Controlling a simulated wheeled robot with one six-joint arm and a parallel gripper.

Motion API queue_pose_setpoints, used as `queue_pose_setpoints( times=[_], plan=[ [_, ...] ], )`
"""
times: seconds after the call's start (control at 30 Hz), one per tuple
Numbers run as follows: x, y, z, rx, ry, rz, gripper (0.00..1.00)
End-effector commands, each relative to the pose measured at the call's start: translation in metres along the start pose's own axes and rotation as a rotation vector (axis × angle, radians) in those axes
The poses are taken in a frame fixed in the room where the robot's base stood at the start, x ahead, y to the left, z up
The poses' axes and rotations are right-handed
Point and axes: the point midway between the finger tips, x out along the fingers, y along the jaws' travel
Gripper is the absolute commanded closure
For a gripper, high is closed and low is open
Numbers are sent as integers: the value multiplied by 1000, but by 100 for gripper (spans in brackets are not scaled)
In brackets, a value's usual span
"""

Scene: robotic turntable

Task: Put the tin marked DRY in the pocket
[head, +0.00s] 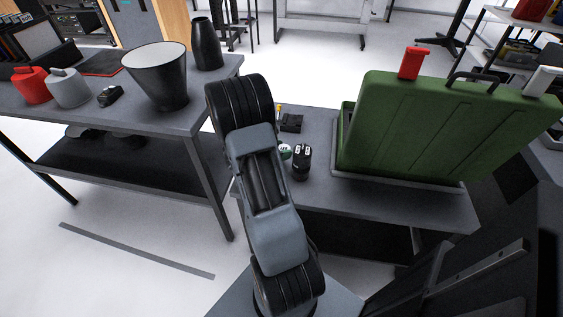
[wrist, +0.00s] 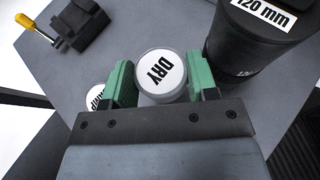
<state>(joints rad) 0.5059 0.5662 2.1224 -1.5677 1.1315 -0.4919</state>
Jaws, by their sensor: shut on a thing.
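The tin marked DRY (wrist: 161,72) has a round white lid with black lettering. In the wrist view it stands between the two green fingers of my gripper (wrist: 161,84), which are shut on its sides. I cannot tell whether it touches the table below. A second white-lidded tin (wrist: 95,98) lies behind the left finger, with its label partly hidden. In the head view my arm covers most of the gripper. I cannot pick out the pocket in either view.
A black container labelled 120 mm (wrist: 252,45) stands close to the right finger. A black block (wrist: 80,22) and a yellow-handled tool (wrist: 35,28) lie at upper left. A large green case (head: 440,130) fills the right of the table (head: 400,203). Another table (head: 130,118) stands left.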

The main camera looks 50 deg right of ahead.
Motion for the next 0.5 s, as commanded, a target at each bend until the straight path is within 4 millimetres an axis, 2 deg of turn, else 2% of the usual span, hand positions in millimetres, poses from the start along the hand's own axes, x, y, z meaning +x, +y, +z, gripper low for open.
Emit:
queue_pose_setpoints(
  times=[0.33,0.5],
  plan=[
    [8,0,-20,-2,0,1,70],
    [17,0,-41,-4,0,1,70]
  ],
)
